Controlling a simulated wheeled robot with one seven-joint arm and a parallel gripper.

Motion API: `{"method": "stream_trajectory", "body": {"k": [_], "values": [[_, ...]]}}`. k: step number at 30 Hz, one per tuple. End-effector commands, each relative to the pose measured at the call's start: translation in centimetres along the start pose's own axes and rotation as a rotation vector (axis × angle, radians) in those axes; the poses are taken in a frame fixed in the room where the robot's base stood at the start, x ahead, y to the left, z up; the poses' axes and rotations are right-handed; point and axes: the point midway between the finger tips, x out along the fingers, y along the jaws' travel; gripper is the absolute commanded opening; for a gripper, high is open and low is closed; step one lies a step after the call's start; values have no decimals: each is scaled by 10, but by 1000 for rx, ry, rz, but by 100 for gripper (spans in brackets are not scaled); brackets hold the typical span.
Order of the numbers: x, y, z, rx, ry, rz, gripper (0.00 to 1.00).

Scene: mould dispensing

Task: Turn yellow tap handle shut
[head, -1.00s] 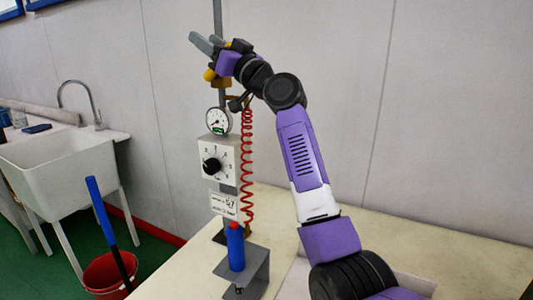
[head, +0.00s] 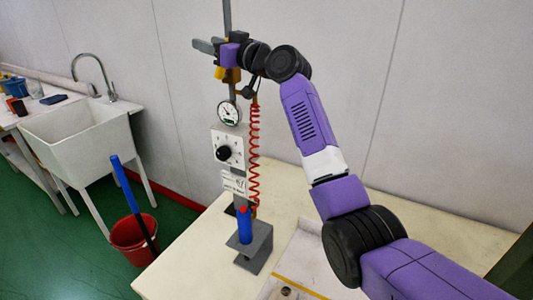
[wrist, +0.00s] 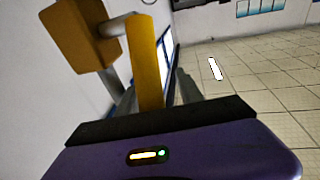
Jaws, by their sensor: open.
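The yellow tap handle (wrist: 146,62) is a bar in the wrist view, standing between my gripper's two grey fingers. A grey stem joins it to the yellow tap body (wrist: 82,32) at upper left. In the head view, the tap handle (head: 220,73) shows as a small yellow piece just below my gripper (head: 206,46), near the top of the post. My gripper is open, with a finger on each side of the handle. I cannot tell whether either finger touches it.
Below the tap are a round gauge (head: 229,113), a dial box (head: 224,153) and a coiled red hose (head: 254,155). A blue cylinder (head: 244,226) stands on a grey bracket (head: 257,243) on the table (head: 190,262). A sink (head: 80,135) and red bucket (head: 132,237) are at left.

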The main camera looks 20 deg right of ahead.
Motion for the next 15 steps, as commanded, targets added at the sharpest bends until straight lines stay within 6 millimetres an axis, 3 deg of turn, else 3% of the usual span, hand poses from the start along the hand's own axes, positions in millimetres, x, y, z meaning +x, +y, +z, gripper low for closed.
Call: {"method": "stream_trajectory", "body": {"k": [8, 10, 15], "values": [[8, -2, -3, -20, -101, 0, 43], [-3, -1, 7, -21, -104, 1, 43], [-34, -1, 3, -22, -101, 1, 43]]}}
